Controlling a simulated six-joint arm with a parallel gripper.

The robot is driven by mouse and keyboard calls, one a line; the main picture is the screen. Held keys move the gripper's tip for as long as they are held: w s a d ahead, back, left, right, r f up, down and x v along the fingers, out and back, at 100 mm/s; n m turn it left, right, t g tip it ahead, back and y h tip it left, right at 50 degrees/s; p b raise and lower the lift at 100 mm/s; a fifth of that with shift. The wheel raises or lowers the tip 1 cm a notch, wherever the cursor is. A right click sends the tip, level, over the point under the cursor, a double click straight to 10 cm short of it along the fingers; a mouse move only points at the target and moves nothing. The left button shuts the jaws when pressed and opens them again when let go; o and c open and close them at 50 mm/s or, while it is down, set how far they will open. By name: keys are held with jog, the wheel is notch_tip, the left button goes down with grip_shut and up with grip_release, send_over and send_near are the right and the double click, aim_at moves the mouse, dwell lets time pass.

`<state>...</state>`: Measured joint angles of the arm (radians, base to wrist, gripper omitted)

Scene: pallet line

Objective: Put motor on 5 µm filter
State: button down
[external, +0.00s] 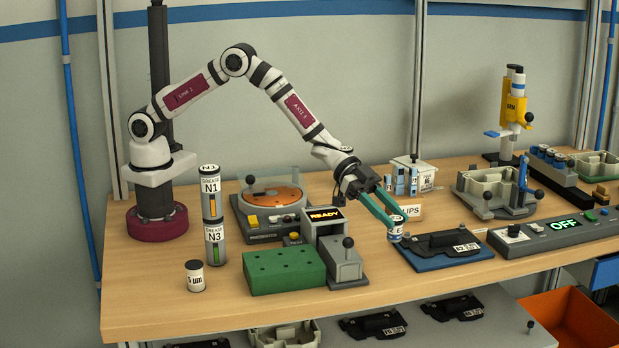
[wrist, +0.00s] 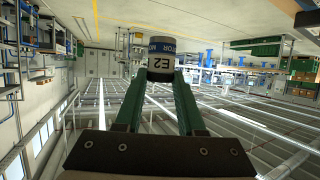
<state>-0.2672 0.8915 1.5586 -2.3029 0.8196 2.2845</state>
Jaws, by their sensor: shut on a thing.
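My gripper (external: 388,214) has green fingers and is shut on the motor (external: 395,236), a small white cylinder with a dark blue band. The 5 µm filter (external: 195,279), a short white cylinder with a dark cap and partly readable "µm" print, stands upright at the front left of the table, well away from my gripper.
Stacked grease cans N1 (external: 211,192) and N3 (external: 215,243) stand behind the filter. A green block (external: 283,270) and the grey READY unit (external: 343,262) lie between filter and gripper. A black cover (external: 440,245) rests on the blue mat (external: 447,262). Table around the filter is clear.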

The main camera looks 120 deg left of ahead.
jog(key=s+d+r+m+g+h, duration=0.3)
jog(key=s+d+r+m, duration=0.15)
jog(key=d, duration=0.25)
jog(key=s+d+r+m+g+h, duration=0.25)
jog(key=s+d+r, duration=0.2)
jog(key=d, duration=0.25)
jog(key=s+d+r+m+g+h, duration=0.1)
jog(key=s+d+m+g, duration=0.2)
jog(key=s, duration=0.4)
jog(key=s+d+r+m+g+h, duration=0.2)
jog(key=s+d+m+g, duration=0.2)
jog(key=s, duration=0.4)
jog(key=m+g, duration=0.4)
jog(key=g, duration=0.1)
send_over(200, 262)
notch_tip(200, 262, down, 13)
jog(key=shift+y, duration=0.55)
jog(key=shift+f, duration=2.25)
jog(key=shift+f, duration=0.1)
jog(key=c, duration=0.5)
grip_release()
